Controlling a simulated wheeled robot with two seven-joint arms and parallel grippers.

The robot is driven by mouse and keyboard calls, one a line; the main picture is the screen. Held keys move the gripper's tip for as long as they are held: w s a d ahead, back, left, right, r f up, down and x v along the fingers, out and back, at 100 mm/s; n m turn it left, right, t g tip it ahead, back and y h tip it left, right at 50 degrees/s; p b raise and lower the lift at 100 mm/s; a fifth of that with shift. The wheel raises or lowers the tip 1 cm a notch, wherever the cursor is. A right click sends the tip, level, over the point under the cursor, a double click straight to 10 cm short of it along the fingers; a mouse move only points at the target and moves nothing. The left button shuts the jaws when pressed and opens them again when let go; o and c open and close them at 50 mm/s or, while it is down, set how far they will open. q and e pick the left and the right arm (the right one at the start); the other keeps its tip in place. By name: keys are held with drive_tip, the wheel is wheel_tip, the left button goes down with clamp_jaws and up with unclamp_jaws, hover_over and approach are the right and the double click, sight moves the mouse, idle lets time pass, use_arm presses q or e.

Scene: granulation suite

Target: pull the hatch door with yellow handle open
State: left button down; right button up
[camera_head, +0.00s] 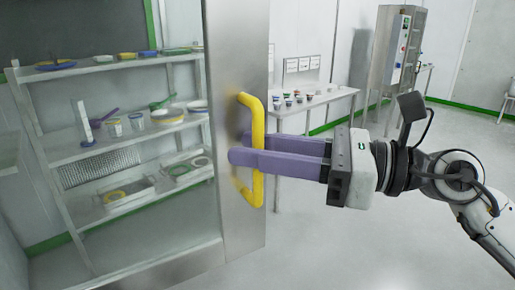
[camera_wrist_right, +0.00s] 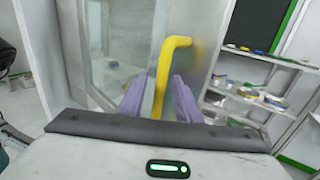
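The yellow handle (camera_head: 252,110) is a bent bar on the steel edge frame (camera_head: 235,55) of the glazed hatch door. It stands upright in the right wrist view (camera_wrist_right: 163,70). My right gripper (camera_head: 240,150) reaches in from the right in the head view. Its two purple fingers lie on either side of the handle's upright and appear shut on it, with the tips reaching past the bar. The nearer finger hides the middle of the handle. In the right wrist view the handle runs between the fingers (camera_wrist_right: 160,100). My left gripper is not in view.
Shelves (camera_head: 120,65) with bowls, cups and tools stand left of the door frame in the head view. A table (camera_head: 340,93) with small containers and a steel cabinet (camera_head: 392,50) stand behind my right arm. The floor (camera_head: 370,250) in front is clear.

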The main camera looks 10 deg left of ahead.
drive_tip(key=s+d+b, duration=0.1)
drive_tip(key=d+b, duration=0.1)
drive_tip(key=d, duration=0.8)
drive_tip(key=shift+s, duration=0.15)
drive_tip(key=w+d+f+n+t+h, duration=0.25)
drive_tip(key=f+n+t, duration=0.25)
drive_tip(key=f+n, duration=0.5)
drive_tip(key=w+d+f+n+t+h, duration=0.3)
drive_tip(key=f+n+t, duration=0.4)
drive_tip(key=n, duration=0.6)
drive_tip(key=w+d+f+n+t+h, duration=0.2)
drive_tip(key=d+f+n+t+h, duration=0.15)
drive_tip(key=f+n, duration=0.7)
drive_tip(key=s+d+f+m+g+h, duration=0.1)
drive_tip(key=s+f+m+g+h, duration=0.1)
drive_tip(key=s+f, duration=0.5)
drive_tip(key=s+d+f+m+g+h, duration=0.1)
drive_tip(key=s+f+m+g, duration=0.3)
drive_tip(key=f, duration=0.7)
drive_tip(key=s+d+f+m+g+h+p, duration=0.1)
drive_tip(key=s+f+m+g+h, duration=0.2)
drive_tip(key=s+f+m, duration=0.3)
drive_tip(key=s+f, duration=0.4)
drive_tip(key=s, duration=0.1)
drive_tip(key=shift+s+d, duration=0.25)
drive_tip(key=shift+d, duration=0.1)
